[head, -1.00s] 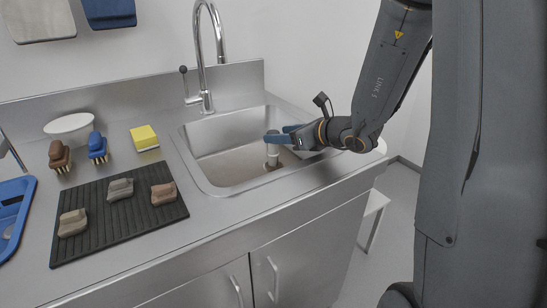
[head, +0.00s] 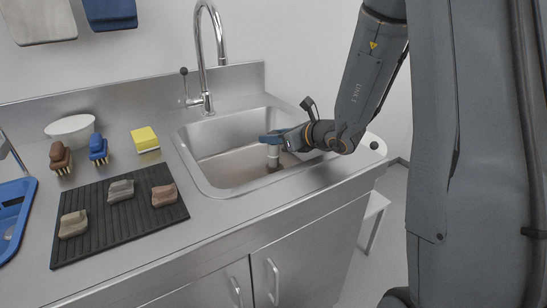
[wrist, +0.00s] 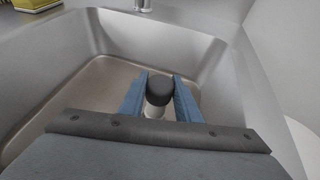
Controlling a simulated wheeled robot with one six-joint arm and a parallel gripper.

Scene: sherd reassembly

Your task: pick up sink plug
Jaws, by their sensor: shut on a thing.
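The sink plug (head: 273,157) is upright inside the steel sink, with a pale stem and a dark brown base low in the basin. In the wrist view its round black top (wrist: 160,88) and part of the pale stem show between the two blue fingers. My gripper (head: 272,138) is shut on the upper part of the plug, reaching in over the sink's right side. In the wrist view the fingers (wrist: 160,95) stand on either side of the knob. The plug's base is hidden in the wrist view; I cannot tell whether it touches the basin floor.
The sink's rim (head: 205,192) and walls surround the plug. A tall faucet (head: 207,103) stands behind. To the left are a yellow sponge (head: 144,139), two brushes and a black ribbed mat (head: 95,240) with sherds. A white object (head: 373,144) is at the counter's right end.

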